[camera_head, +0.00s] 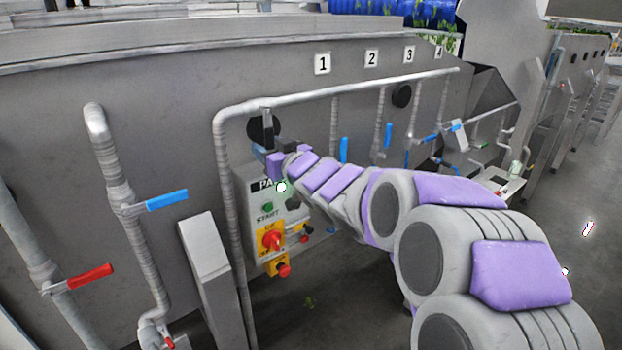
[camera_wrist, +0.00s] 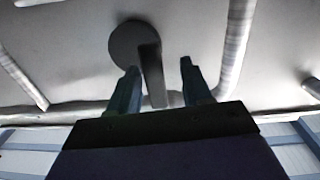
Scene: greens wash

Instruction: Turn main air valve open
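A dark round valve with a flat lever handle (camera_wrist: 151,75) is mounted on the grey panel, close ahead in the wrist view. No label naming it as the main air valve is readable. Its black disc (camera_head: 256,130) shows in the head view, partly behind the pipe and my gripper. My gripper (camera_head: 268,154) is right in front of it. In the wrist view the two fingers (camera_wrist: 160,74) are spread apart, with the handle between them. The handle hangs downward, slightly tilted. A gap shows on the right side; contact on the left cannot be told.
A grey pipe (camera_head: 340,92) runs around the valve. Below my gripper is a control box (camera_head: 254,222) with a START button and a red-yellow switch (camera_head: 271,240). Blue-handled (camera_head: 167,200) and red-handled (camera_head: 92,275) levers are at left. Another black disc (camera_head: 401,95) is further right.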

